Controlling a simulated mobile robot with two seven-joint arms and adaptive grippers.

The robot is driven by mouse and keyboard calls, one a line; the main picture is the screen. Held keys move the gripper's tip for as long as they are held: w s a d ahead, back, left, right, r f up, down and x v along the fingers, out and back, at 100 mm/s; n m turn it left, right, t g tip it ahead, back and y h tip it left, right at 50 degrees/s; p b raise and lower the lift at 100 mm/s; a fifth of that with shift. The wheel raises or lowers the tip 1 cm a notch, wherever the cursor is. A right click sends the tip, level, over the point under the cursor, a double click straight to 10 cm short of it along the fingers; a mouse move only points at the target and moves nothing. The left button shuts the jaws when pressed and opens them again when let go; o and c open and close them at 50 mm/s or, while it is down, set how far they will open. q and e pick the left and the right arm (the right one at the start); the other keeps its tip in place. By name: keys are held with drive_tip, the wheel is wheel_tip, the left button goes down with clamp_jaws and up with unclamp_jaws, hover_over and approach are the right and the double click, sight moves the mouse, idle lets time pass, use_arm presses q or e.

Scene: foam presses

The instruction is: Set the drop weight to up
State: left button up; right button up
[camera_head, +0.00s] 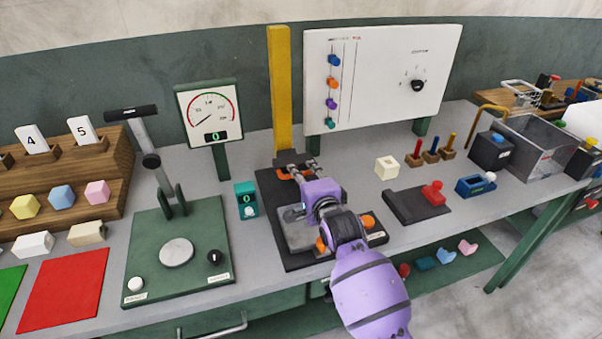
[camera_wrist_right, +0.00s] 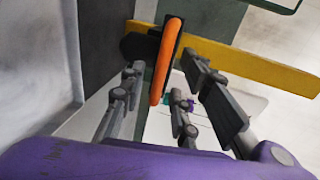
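The yellow post (camera_head: 281,90) stands upright at the back of a black base plate (camera_head: 270,195). Low on it is the drop weight's orange handle (camera_head: 284,176), partly hidden by my right gripper (camera_head: 297,165). In the right wrist view the orange handle (camera_wrist_right: 167,55) is a long loop on a dark block in front of the yellow post (camera_wrist_right: 235,62). My right gripper's fingers (camera_wrist_right: 160,90) are open, one side left and one side right of the handle, with gaps visible. My left gripper is not in view.
A green dial stand (camera_head: 209,105) and a teal counter box (camera_head: 246,199) stand left of the post. A white panel (camera_head: 380,70) with coloured knobs and a dial stands behind to the right. A cream block (camera_head: 387,167) and a black device with a red knob (camera_head: 420,203) lie to the right.

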drive_tip(key=shift+x, duration=1)
drive_tip(key=shift+c, duration=0.4)
clamp_jaws()
